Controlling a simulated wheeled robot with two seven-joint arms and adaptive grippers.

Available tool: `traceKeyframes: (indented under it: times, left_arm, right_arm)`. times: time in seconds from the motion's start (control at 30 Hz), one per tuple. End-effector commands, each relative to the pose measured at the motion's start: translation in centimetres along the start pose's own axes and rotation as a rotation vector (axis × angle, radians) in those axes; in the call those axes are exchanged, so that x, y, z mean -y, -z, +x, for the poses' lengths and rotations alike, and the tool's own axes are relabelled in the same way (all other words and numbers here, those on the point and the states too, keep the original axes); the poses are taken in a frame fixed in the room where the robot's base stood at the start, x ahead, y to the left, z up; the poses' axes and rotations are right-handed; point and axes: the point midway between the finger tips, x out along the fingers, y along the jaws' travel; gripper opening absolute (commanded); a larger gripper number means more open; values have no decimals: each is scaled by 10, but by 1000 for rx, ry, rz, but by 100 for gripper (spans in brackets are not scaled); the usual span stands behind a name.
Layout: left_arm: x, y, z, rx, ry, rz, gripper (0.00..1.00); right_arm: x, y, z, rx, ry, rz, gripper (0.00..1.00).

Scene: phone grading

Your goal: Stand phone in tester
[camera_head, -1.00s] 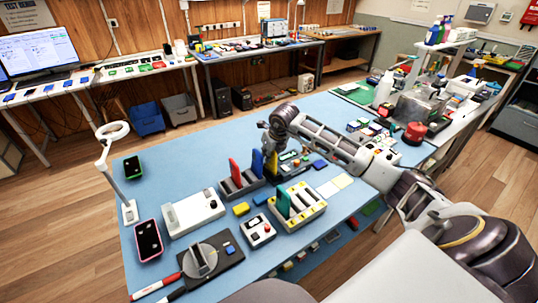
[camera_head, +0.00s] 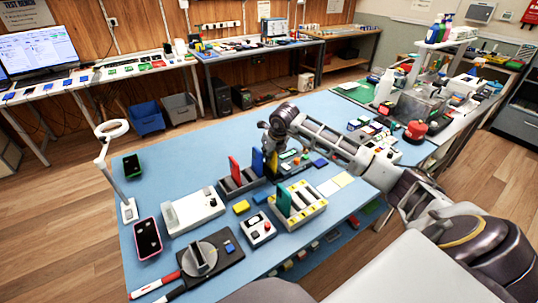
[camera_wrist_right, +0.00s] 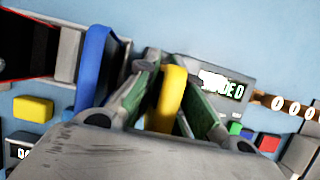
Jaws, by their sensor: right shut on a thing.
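My right gripper (camera_head: 271,163) is shut on a yellow phone (camera_wrist_right: 172,88), which stands on edge between the green finger pads in the right wrist view. A dark grey slotted rack (camera_head: 232,190) holds a red phone (camera_head: 234,167) and a blue phone (camera_head: 257,161), both upright. The gripper is just right of the blue phone. The yellow phone's lower edge is hidden, so I cannot tell whether it touches the rack. A light grey and yellow slotted unit (camera_head: 314,212) in front holds a green phone (camera_head: 284,203). My left gripper is not in view.
A grey box with a display (camera_wrist_right: 228,86) is close right of the gripper. A white device (camera_head: 194,211), a small button box (camera_head: 258,231), a yellow block (camera_head: 241,207) and a black plate (camera_head: 216,262) lie nearer.

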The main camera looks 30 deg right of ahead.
Motion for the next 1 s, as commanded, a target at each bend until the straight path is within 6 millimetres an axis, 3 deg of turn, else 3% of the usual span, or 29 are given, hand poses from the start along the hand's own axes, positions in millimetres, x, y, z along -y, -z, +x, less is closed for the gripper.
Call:
traceKeyframes:
  times: [0.27, 0.3, 0.5, 0.7, 0.83, 1.0]
  left_arm:
    - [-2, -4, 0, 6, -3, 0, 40]
    - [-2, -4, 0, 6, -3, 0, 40]
    - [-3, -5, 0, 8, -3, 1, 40]
    - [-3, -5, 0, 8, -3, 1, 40]
    - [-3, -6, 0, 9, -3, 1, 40]
    - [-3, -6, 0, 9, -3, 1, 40]
  right_arm:
    - [0, 0, 0, 1, 0, 0, 0]
    - [0, 0, 0, 1, 0, 0, 11]
    - [0, 0, 0, 0, 0, 0, 35]
    - [0, 0, 0, 0, 0, 0, 35]
    - [0, 0, 0, -1, 0, 0, 50]
    - [0, 0, 0, -1, 0, 0, 50]
